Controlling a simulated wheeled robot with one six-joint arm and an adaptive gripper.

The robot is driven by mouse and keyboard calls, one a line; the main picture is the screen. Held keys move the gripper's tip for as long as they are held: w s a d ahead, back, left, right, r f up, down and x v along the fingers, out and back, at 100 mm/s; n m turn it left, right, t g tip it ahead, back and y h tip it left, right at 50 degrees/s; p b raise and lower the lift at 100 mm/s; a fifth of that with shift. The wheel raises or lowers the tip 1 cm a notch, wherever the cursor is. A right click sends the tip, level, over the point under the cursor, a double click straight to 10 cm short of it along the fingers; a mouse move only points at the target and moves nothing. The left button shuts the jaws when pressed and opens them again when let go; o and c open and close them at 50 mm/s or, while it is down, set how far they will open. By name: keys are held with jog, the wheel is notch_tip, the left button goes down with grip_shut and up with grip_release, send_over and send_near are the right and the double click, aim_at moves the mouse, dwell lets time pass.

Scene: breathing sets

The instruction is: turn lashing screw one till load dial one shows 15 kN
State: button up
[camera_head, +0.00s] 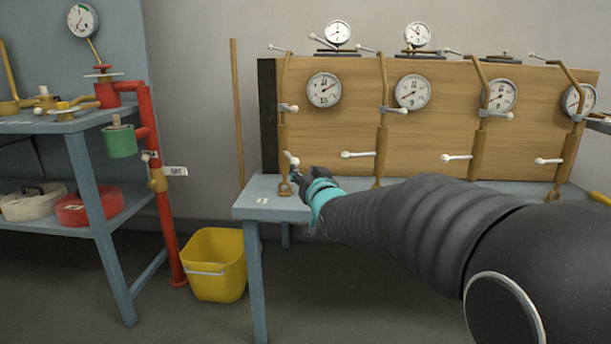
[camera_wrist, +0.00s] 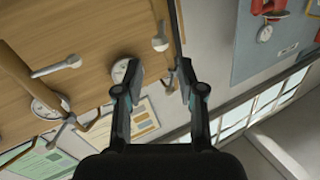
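The leftmost lashing screw (camera_head: 283,135), a brown upright rod with a hook at its foot, stands before the wooden board. I take it as screw one. Its pale lever (camera_head: 291,158) ends just above my gripper (camera_head: 299,174). In the wrist view my gripper (camera_wrist: 157,85) has its two dark fingers apart. A pale lever knob (camera_wrist: 160,43) shows ahead of the gap; I see nothing clasped. Load dial one (camera_head: 324,89), a round white dial, is on the board right of the screw. Its needle is too small to read in kN.
More lashing screws and dials (camera_head: 413,92) line the wooden board (camera_head: 440,130) to the right. The blue-grey bench (camera_head: 270,208) is beneath. A yellow bucket (camera_head: 214,264) stands on the floor. A red pipe (camera_head: 168,230) and a shelf bench (camera_head: 70,125) are left.

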jog(key=shift+s+d, duration=0.1)
jog(key=shift+s, duration=0.35)
